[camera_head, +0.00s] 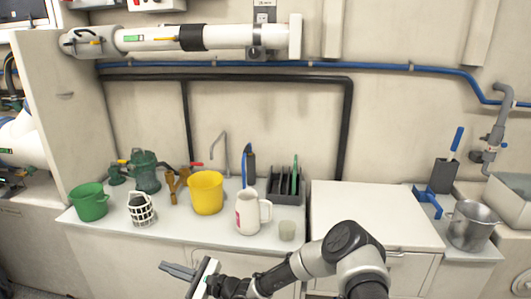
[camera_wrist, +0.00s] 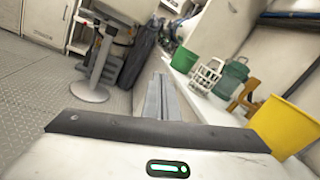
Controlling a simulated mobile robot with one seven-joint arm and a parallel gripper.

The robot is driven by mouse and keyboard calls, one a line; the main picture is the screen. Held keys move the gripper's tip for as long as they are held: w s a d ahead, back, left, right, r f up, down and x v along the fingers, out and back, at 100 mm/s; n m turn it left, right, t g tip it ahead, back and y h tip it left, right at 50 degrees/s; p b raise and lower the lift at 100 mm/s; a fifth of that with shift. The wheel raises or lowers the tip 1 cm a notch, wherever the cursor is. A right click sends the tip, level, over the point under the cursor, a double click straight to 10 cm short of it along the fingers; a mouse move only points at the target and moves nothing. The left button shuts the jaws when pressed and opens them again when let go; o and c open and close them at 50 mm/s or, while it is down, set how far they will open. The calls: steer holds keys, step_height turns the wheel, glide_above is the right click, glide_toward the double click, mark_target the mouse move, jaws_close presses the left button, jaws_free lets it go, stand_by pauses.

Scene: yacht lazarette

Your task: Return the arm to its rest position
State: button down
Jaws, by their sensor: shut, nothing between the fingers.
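My gripper (camera_head: 180,271) is at the lower middle of the head view, in front of the counter's front edge. My arm reaches to it from the lower right, bent at the elbow. In the wrist view the two fingers (camera_wrist: 161,98) lie together in the middle, shut, with nothing between them. They are apart from every object on the counter.
The white counter (camera_head: 165,231) holds a green bucket (camera_head: 90,202), a white basket (camera_head: 141,209), a yellow bucket (camera_head: 206,193), a white jug (camera_head: 248,212) and a small cup (camera_head: 287,230). A metal pot (camera_head: 469,226) stands at right. Open floor (camera_wrist: 40,85) shows in the wrist view.

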steer(key=s+d+r+n+g+h, duration=0.5)
steer(key=s+d+r+n+g, duration=0.2)
steer(key=s+r+n, duration=0.45)
steer(key=s+d+r+n+t+h, duration=0.2)
steer(key=s+d+r+h, duration=0.3)
steer(key=d, duration=0.7)
steer(key=s+d+r+n+t+h, duration=0.25)
steer(key=s+d+r, duration=0.35)
steer(key=d, duration=0.6)
steer(key=s+d+r+n+t+h, duration=0.1)
steer(key=s+d+r+t+h, duration=0.45)
steer(key=d, duration=0.75)
step_height(320, 180, up, 22)
steer(key=g+p, duration=0.2)
steer(key=p, duration=1.8)
steer(key=shift+w+g, duration=0.4)
steer(key=shift+d, duration=0.1)
